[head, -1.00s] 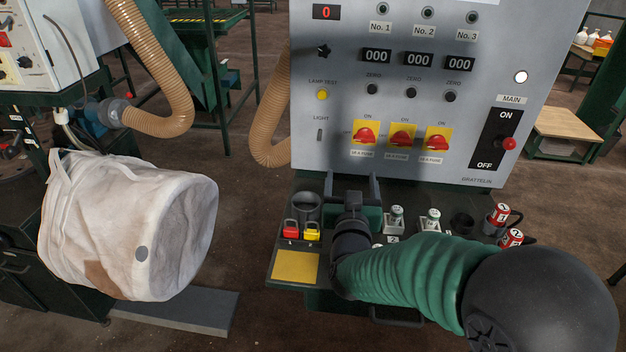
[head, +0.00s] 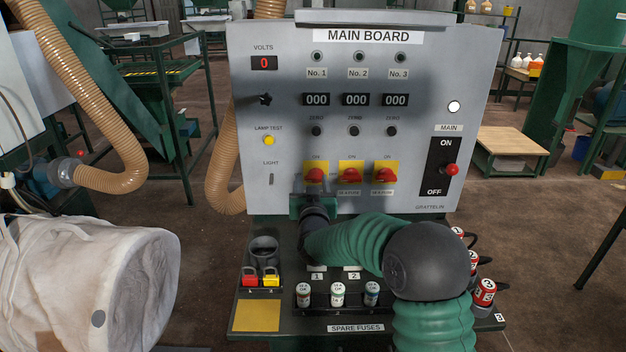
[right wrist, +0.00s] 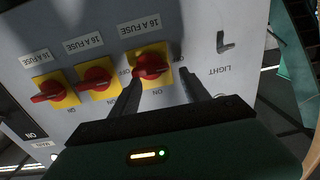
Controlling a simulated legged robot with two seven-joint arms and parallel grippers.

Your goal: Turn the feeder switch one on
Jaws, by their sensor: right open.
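Feeder switch one is the leftmost of three red rotary knobs (head: 314,175) on yellow plates on the main board (head: 285,100). In the right wrist view, where the board appears upside down, it is the rightmost knob (right wrist: 150,66), with its handle lying roughly crosswise. My right gripper (head: 312,192) is in front of the board, just below switch one, and partly hides its plate. In the right wrist view the two fingers (right wrist: 161,76) are open, with the knob between their tips; I cannot tell whether they touch it. My left gripper is not in view.
Switch two (head: 350,175) and switch three (head: 385,174) sit close to the right. A main lever (head: 451,170) is farther right.

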